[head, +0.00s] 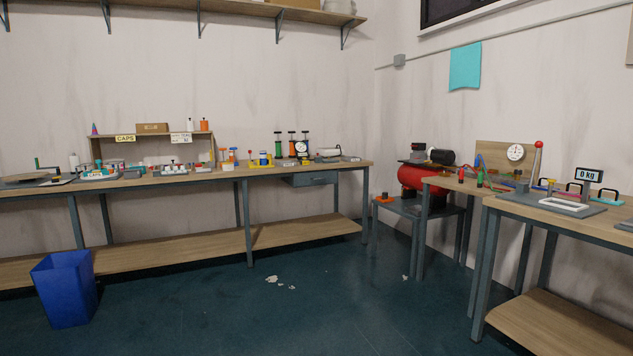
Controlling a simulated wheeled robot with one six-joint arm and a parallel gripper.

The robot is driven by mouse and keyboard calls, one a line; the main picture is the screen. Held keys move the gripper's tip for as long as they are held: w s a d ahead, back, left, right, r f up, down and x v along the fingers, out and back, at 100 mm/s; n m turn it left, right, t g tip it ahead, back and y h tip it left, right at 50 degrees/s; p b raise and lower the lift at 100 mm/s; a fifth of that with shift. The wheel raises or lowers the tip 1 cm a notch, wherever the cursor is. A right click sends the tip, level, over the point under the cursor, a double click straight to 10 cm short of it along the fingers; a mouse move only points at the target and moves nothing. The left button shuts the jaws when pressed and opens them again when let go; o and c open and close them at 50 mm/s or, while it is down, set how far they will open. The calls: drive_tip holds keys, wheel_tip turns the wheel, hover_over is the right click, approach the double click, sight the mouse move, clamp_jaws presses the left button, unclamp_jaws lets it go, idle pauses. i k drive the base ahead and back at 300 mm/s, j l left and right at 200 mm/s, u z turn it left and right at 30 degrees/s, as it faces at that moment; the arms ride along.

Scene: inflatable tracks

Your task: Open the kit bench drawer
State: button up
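A long wooden-topped bench (150,183) with grey legs stands along the back wall. A small grey drawer (311,179) hangs under its top near the right end. The drawer looks shut, though it is small and far off in this view. I cannot make out its handle clearly. My gripper is not in view, so its distance from the drawer does not show.
A blue bin (65,288) stands on the floor at the left. A second bench (560,213) with a scale stands at the right. A red tank (423,180) sits on a low table in the corner. White scraps (272,279) lie on otherwise clear floor.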

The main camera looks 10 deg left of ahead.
sight(305, 179)
drive_tip(key=i+u, duration=0.3)
drive_tip(key=i, duration=4.35)
drive_tip(key=i+j+z, duration=0.15)
drive_tip(key=i, duration=0.55)
drive_tip(key=i+j, duration=0.1)
drive_tip(key=i, duration=0.55)
